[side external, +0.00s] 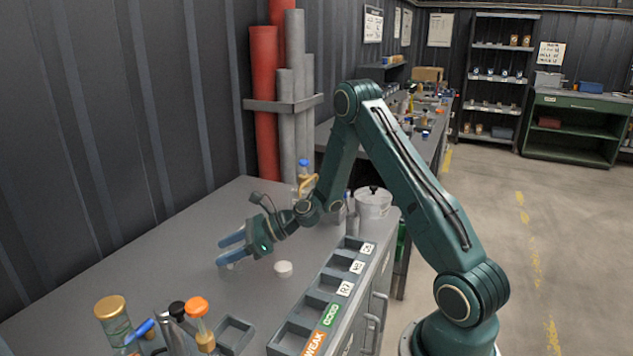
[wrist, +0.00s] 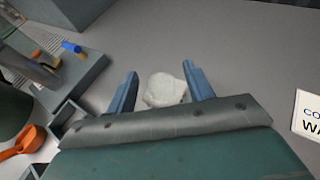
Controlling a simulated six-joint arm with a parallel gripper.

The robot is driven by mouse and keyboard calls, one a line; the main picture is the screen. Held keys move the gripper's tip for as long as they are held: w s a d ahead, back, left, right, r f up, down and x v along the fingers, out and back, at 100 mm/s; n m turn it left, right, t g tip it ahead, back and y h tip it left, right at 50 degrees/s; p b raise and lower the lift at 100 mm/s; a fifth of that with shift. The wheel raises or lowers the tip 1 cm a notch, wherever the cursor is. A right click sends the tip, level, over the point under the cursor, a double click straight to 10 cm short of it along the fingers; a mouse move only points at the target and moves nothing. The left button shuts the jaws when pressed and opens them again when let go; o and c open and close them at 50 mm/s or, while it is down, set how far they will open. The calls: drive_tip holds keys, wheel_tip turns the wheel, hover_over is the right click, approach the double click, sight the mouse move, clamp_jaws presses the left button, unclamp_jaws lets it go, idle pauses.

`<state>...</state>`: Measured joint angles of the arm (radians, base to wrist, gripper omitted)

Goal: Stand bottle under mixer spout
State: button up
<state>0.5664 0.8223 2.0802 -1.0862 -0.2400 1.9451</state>
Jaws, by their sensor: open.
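My gripper (side external: 224,252) is open, with two blue fingers reaching left, low over the grey bench in the side view. In the wrist view, a whitish, uneven lump (wrist: 165,90) shows between the fingers (wrist: 160,69); I cannot tell whether it is the bottle or whether the fingers touch it. A small white round piece (side external: 283,268) lies on the bench right of the fingers in the side view. What looks like the mixer, a clear cylinder with a gold top (side external: 112,315), stands at the near left. Its spout cannot be made out.
An orange-capped bottle (side external: 201,325) stands near the cylinder. A grey compartment tray (side external: 320,285) with labels lines the bench's front edge. A white pot (side external: 373,205) stands behind my arm. The wrist view shows a blue-tipped part (wrist: 72,47) at left. The bench middle is mostly clear.

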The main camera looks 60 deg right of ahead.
drive_tip(key=shift+x, duration=1.25)
clamp_jaws()
drive_tip(key=shift+r, duration=0.15)
wheel_tip(320, 180, up, 20)
idle(0.4)
idle(0.5)
